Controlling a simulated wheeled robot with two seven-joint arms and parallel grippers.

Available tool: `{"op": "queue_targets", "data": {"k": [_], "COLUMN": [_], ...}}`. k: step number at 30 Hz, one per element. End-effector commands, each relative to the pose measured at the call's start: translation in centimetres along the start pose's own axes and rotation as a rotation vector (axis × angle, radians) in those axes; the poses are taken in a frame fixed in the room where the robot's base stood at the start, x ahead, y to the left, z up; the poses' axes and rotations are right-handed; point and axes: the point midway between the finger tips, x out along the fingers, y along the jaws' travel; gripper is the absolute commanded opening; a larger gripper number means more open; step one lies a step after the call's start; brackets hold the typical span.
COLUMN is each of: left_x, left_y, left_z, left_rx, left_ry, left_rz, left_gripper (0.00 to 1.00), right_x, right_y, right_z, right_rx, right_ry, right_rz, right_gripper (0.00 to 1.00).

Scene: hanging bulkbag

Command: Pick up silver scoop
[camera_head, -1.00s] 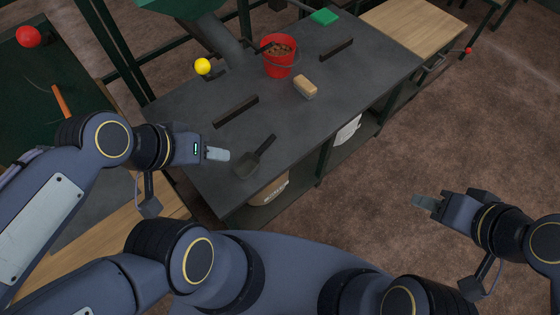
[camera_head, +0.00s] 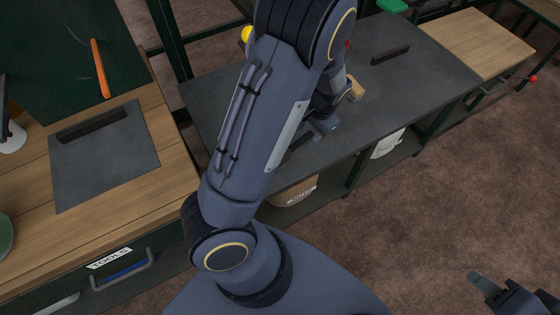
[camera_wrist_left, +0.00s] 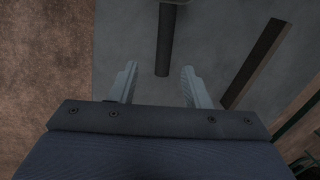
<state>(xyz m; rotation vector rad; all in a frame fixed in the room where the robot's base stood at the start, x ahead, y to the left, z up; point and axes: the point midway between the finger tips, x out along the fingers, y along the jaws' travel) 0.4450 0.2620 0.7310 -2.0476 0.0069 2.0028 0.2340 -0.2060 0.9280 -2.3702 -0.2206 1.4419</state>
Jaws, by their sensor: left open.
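The scoop's dark handle (camera_wrist_left: 164,42) shows in the left wrist view, upright in the picture, with its lower end between the fingertips and a sliver of grey at the top edge. My left gripper (camera_wrist_left: 159,68) is open around that end, with a gap on both sides. In the head view my left arm hides most of the scoop; a dark piece, probably its handle (camera_head: 300,142), shows beside the left gripper (camera_head: 318,132), over the grey table (camera_head: 420,85). My right gripper (camera_head: 478,280) is empty at the lower right; its finger opening is unclear.
A dark bar (camera_wrist_left: 258,62) lies right of the scoop in the left wrist view. A wooden-backed brush (camera_head: 355,88) and another dark bar (camera_head: 390,55) are on the table. A yellow ball (camera_head: 246,33) is at the back. A wooden bench (camera_head: 160,195) stands left.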

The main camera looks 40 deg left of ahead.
Motion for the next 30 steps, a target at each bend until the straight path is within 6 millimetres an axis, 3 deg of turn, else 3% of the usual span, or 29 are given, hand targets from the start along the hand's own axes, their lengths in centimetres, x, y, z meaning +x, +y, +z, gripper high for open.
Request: {"op": "queue_targets", "data": {"k": [16,26,30], "left_x": [7.0,7.6,7.6], "left_y": [-0.5,-0.5,-0.5], "left_z": [-0.1,-0.1,-0.1], "left_rx": [0.003,0.002,0.002], "left_ry": [-0.006,-0.002,-0.002], "left_rz": [-0.003,-0.002,-0.002], "left_gripper": [0.43,0.43,0.25], "right_x": [0.6,0.6,0.6], "right_y": [0.3,0.3,0.3], "right_z": [0.3,0.3,0.3], "right_rx": [0.0,0.0,0.0], "right_ry": [0.0,0.0,0.0], "right_rz": [0.0,0.0,0.0], "right_gripper": [0.36,0.36,0.36]}}
